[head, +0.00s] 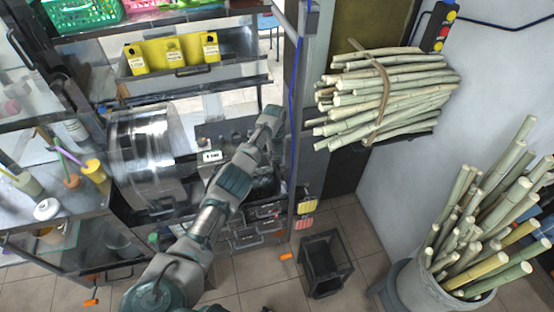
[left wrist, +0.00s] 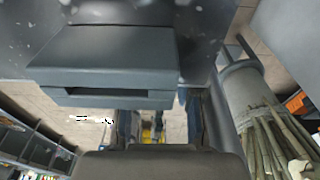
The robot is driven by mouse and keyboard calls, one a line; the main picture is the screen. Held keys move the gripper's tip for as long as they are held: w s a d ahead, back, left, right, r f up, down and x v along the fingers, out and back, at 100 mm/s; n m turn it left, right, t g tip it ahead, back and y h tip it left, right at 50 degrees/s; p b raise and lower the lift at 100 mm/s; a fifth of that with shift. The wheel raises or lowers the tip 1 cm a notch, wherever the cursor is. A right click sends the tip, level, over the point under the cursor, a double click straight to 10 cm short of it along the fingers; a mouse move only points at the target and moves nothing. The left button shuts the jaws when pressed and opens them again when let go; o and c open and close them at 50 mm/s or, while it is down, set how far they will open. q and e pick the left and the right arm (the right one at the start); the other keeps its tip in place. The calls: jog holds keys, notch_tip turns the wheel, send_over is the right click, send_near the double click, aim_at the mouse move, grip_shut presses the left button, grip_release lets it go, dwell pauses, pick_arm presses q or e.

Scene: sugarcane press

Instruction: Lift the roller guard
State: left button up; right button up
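My left arm reaches from the bottom of the head view up to the press. Its gripper (head: 268,122) is at the right side of the press, beside the dark panel (head: 225,132) there, which may be the roller guard. In the left wrist view a grey block with a slot (left wrist: 105,75) fills the upper left, close to the camera; I cannot tell whether it is the guard or whether the gripper touches it. The fingertips are not clear enough to show open or shut. My right gripper is out of view.
A shiny metal drum (head: 140,155) stands left of the press. A blue-cabled post (head: 298,110) is close right of the gripper. Bundled cane (head: 385,90) lies on a rack, and more cane stands in a grey bin (head: 430,290).

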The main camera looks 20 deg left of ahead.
pick_arm(q)
jog(key=shift+o, duration=0.7)
jog(key=shift+w, duration=0.1)
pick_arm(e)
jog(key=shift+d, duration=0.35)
pick_arm(q)
jog(key=shift+a+r, duration=0.15)
jog(key=shift+r, duration=0.2)
notch_tip(320, 180, up, 6)
jog(key=w, duration=0.1)
jog(key=shift+a+r, duration=0.25)
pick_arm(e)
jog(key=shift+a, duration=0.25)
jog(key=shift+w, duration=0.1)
